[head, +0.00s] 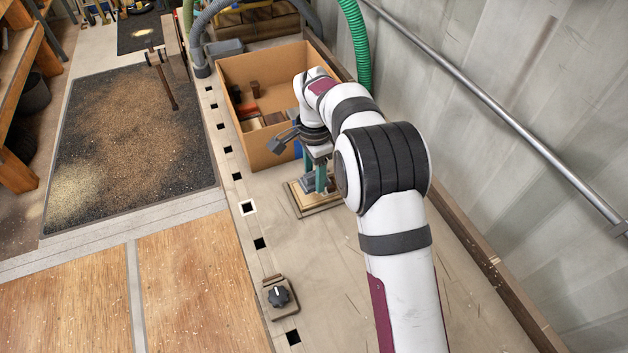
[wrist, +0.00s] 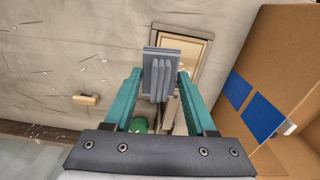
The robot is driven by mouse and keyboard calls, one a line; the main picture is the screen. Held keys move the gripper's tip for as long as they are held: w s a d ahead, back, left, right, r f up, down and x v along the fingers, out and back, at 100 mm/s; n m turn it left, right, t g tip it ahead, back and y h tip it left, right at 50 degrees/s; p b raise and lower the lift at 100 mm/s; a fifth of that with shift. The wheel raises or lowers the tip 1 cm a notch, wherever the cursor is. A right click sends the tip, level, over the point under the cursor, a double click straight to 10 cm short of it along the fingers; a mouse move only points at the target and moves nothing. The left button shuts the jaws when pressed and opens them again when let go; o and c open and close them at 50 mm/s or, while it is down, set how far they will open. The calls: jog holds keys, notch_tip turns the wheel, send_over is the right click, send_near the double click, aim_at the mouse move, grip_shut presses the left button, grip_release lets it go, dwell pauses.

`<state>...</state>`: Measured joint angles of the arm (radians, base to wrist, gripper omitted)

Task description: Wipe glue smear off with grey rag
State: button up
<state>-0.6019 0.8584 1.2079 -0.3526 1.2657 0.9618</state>
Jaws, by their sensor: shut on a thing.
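My gripper (wrist: 160,74) has teal fingers shut on a grey folded rag (wrist: 158,60), which sits between the fingertips in the wrist view. In the head view my gripper (head: 321,176) points down with the rag (head: 308,184) at its tips. The rag is over a small light-wood framed panel (wrist: 194,44) and covers part of it; I cannot tell whether it touches. The panel also shows on the bench in the head view (head: 297,205). I cannot make out a glue smear; the rag and fingers hide part of the panel.
An open cardboard box (head: 270,152) holding dark and wooden pieces stands just behind my gripper. A clamp with a black knob (head: 278,297) sits near the bench's left edge. A small tan block (wrist: 87,99) lies on the bench. A wall (head: 520,120) runs along the right.

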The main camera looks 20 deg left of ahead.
aim_at(314, 185)
jog(key=n, duration=0.5)
jog(key=shift+r, duration=0.15)
jog(key=n, duration=0.4)
jog(key=shift+r, duration=0.1)
jog(key=n, duration=0.5)
jog(key=shift+r, duration=0.15)
jog(key=n, duration=0.3)
jog(key=shift+f, duration=2.45)
